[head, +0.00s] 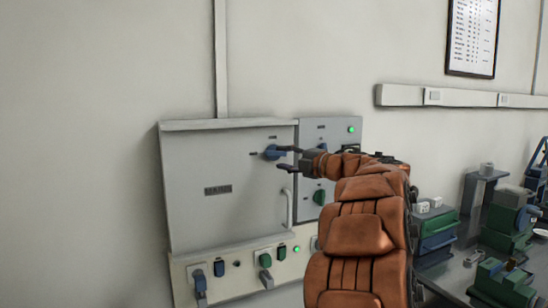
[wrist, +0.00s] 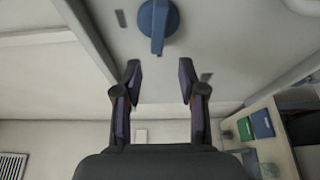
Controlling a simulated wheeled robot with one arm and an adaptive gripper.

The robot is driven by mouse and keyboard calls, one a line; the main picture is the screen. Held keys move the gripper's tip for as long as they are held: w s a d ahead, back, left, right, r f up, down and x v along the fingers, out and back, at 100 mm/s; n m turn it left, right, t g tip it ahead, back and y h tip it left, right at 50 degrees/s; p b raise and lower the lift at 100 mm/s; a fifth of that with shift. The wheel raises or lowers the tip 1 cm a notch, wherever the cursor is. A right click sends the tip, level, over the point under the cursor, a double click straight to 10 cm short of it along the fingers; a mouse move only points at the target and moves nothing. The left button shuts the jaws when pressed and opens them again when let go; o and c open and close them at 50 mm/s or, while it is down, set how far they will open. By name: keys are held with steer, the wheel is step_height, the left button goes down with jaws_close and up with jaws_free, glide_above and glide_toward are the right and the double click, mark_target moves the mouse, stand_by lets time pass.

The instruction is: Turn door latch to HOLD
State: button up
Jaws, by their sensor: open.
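The door latch is a round blue knob (head: 271,152) with a raised grip bar, on the upper right of a grey furnace door (head: 215,215). It also shows at the top of the wrist view (wrist: 158,22), its bar pointing down the picture. Small dark marks sit on the door near the knob, too small to read, so I cannot tell which is HOLD. My gripper (head: 283,159) is open and empty, its fingertips close to the knob in the head view. In the wrist view my two fingers (wrist: 160,74) are spread just below the knob, apparently not touching it.
A door handle (head: 289,207) hangs below my gripper. A control panel (head: 330,135) with a green light stands right of the door. A lower strip (head: 245,268) carries several switches. Green and blue blocks (head: 435,230) lie on the bench at right.

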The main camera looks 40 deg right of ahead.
steer(key=s, duration=0.6)
steer(key=shift+d, duration=0.15)
